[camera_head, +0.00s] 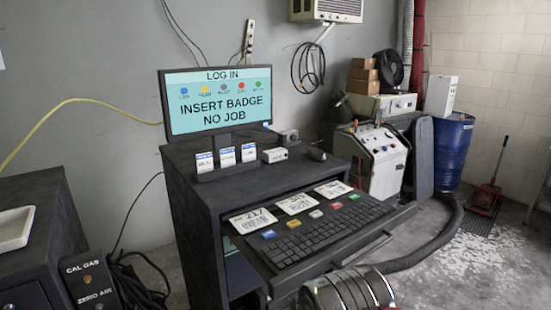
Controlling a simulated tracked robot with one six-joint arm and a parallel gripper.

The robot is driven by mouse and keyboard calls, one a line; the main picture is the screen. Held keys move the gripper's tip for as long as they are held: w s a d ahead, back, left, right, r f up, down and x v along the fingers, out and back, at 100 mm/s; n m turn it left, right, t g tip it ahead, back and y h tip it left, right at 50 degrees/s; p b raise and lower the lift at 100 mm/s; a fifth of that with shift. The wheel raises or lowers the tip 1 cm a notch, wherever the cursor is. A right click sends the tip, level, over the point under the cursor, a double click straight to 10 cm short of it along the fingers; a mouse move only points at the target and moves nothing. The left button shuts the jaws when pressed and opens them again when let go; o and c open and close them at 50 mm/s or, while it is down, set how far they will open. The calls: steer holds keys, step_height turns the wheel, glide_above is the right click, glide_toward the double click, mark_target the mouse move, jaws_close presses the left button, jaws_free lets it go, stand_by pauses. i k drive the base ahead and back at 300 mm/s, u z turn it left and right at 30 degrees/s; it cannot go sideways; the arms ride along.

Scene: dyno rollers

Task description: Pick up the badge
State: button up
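The pulled-out shelf holds a keyboard (325,233), with several coloured tags and three larger cards, one marked 217 (253,220), behind it. A mouse (316,154) lies right of the device. A ribbed metal shape fills the bottom edge; whose it is, I cannot tell.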

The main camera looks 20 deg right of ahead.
mark_target(249, 150)
steer(key=k, duration=0.65)
steer(key=u, duration=0.35)
steer(key=i, duration=1.25)
steer(key=u, duration=0.8)
steer(key=i, duration=0.5)
steer(key=u, duration=0.25)
